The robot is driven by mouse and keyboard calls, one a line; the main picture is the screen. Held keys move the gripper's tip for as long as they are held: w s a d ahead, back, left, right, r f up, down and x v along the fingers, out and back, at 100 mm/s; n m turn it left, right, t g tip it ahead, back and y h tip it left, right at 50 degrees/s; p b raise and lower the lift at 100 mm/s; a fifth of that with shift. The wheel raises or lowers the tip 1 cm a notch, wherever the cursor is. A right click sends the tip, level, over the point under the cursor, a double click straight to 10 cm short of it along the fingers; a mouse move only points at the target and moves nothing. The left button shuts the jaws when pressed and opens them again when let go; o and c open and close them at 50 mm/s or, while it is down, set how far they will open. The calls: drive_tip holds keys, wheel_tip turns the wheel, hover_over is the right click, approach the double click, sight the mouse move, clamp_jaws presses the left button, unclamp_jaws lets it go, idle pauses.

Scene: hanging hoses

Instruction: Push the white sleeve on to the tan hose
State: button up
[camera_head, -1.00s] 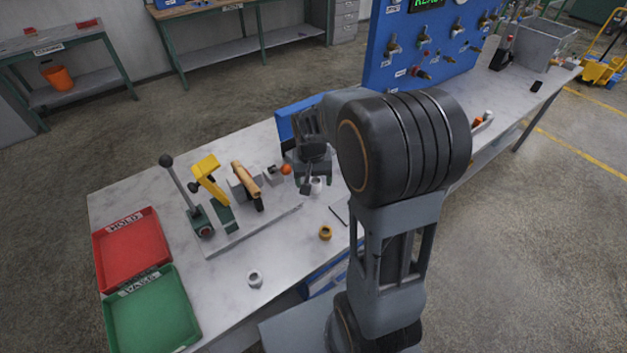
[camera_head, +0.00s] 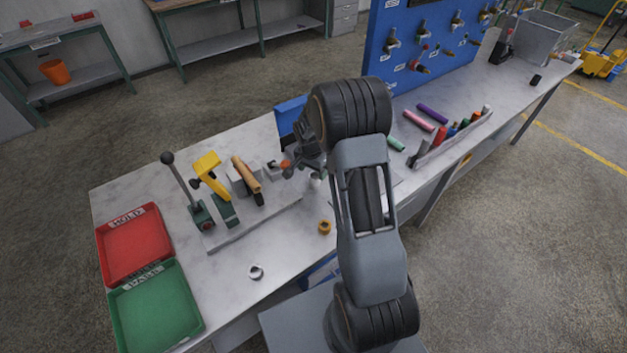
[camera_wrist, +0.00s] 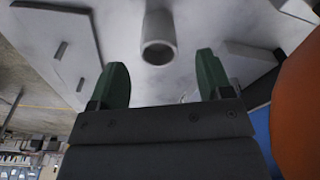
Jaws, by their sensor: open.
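The tan hose (camera_head: 246,174) lies in a grey block on the bench fixture, left of my gripper. A short white hollow cylinder (camera_head: 315,181), which looks like the white sleeve, stands on the bench by my gripper (camera_head: 300,160). In the wrist view a pale hollow cylinder (camera_wrist: 159,38) sits just beyond the green fingertips of my gripper (camera_wrist: 161,62), near the middle of the gap. The fingers are open and nothing is held. A second white ring (camera_head: 256,271) lies near the bench's front edge. My arm partly hides the area around the gripper.
An orange ball (camera_head: 286,164) is close to my gripper; a large orange surface (camera_wrist: 300,110) fills the right of the wrist view. A yellow clamp (camera_head: 208,168) and black-knobbed lever (camera_head: 180,185) stand left. A brass ring (camera_head: 325,227), red tray (camera_head: 103,250) and green tray (camera_head: 117,315) lie nearer.

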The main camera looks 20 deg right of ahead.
drive_tip(key=shift+w+d+f+p, duration=0.15)
drive_tip(key=shift+f+p, duration=0.15)
drive_tip(key=shift+f, duration=0.7)
drive_tip(key=shift+s+d+f+p, duration=0.1)
drive_tip(key=shift+d+f+p, duration=0.2)
drive_tip(key=shift+f, duration=0.7)
drive_tip(key=shift+w+d+f+p, duration=0.1)
drive_tip(key=shift+f+p, duration=0.25)
drive_tip(key=shift+f, duration=0.65)
drive_tip(key=shift+a, duration=0.1)
drive_tip(key=c, duration=1.1)
drive_tip(key=shift+r, duration=0.1)
